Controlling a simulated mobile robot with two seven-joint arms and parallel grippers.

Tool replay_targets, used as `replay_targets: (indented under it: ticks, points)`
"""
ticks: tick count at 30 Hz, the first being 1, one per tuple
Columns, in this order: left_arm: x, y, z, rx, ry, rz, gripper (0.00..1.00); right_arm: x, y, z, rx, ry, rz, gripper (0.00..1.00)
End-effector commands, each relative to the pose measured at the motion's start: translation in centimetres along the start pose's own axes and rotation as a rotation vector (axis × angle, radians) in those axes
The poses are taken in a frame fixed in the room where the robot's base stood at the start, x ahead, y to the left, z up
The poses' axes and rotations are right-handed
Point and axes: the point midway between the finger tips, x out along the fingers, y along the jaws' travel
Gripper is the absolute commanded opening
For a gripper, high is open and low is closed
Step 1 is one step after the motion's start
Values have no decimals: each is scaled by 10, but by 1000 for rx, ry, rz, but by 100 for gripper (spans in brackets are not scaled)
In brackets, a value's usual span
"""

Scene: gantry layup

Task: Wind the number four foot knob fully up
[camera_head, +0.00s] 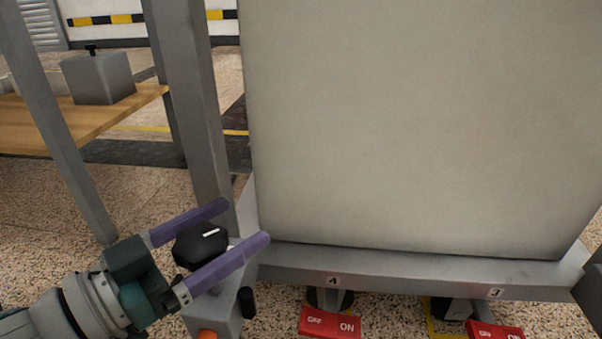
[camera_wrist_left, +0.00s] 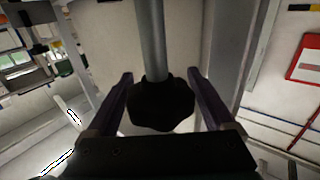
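The black lobed foot knob (camera_head: 201,246) has a white mark on top and sits at the lower left corner of the grey frame, near the label 4 (camera_head: 332,281). My left gripper (camera_head: 248,222) has its two purple fingers on either side of the knob. In the left wrist view the knob (camera_wrist_left: 162,104) lies between the fingers (camera_wrist_left: 160,76) with narrow gaps, so the gripper looks open around it. A grey round rod runs from the knob in that view. My right gripper is not in view.
A red ON/OFF pedal (camera_head: 330,323) lies below label 4, and another red pedal (camera_head: 495,331) is below label 3 (camera_head: 495,293). A large beige panel (camera_head: 420,120) stands above the frame rail (camera_head: 420,272). A wooden table (camera_head: 70,122) carries a grey box (camera_head: 98,78) at the left.

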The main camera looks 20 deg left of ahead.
Motion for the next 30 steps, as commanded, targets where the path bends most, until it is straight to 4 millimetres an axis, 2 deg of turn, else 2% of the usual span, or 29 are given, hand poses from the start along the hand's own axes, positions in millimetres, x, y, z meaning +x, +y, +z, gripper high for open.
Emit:
replay_targets:
  ticks: [2, 18, 30]
  points:
    - [0, 0, 0, 0, 0, 0, 77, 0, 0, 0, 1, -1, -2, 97]
    - [0, 0, 0, 0, -1, 0, 17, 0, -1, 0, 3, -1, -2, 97]
    - [0, 0, 1, 0, -1, -2, 16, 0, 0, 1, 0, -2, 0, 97]
